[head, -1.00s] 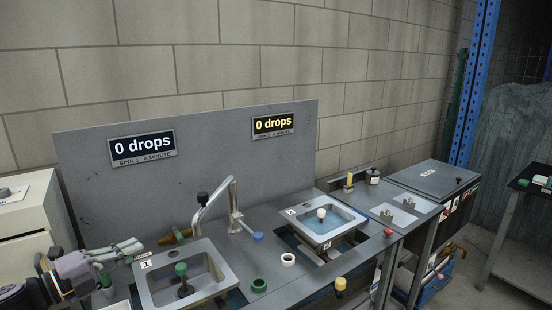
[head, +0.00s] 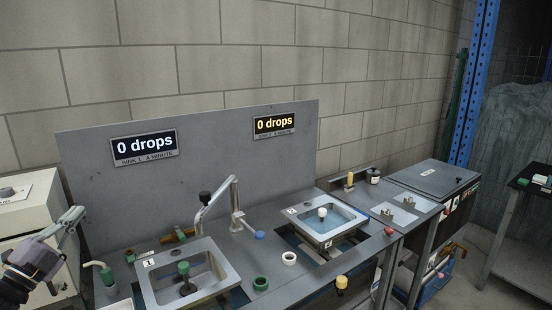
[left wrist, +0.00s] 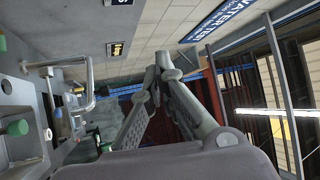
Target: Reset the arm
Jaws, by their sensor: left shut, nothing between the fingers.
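My left gripper (head: 74,217) is at the left edge of the head view, raised beside the bench, with its fingers pointing up and to the right. It is shut and empty. In the left wrist view its fingers (left wrist: 155,75) meet at the tips with nothing between them. It is apart from sink 1 (head: 222,264), which stands to its right with a green-topped plug in it. My right gripper is in neither view.
A bent metal faucet (head: 233,190) stands behind sink 1. Sink 2 (head: 345,217) holds bluish water and a white knob. A green ring (head: 260,283) and a white ring (head: 289,258) lie between the sinks. A pale cabinet (head: 30,215) stands behind my gripper.

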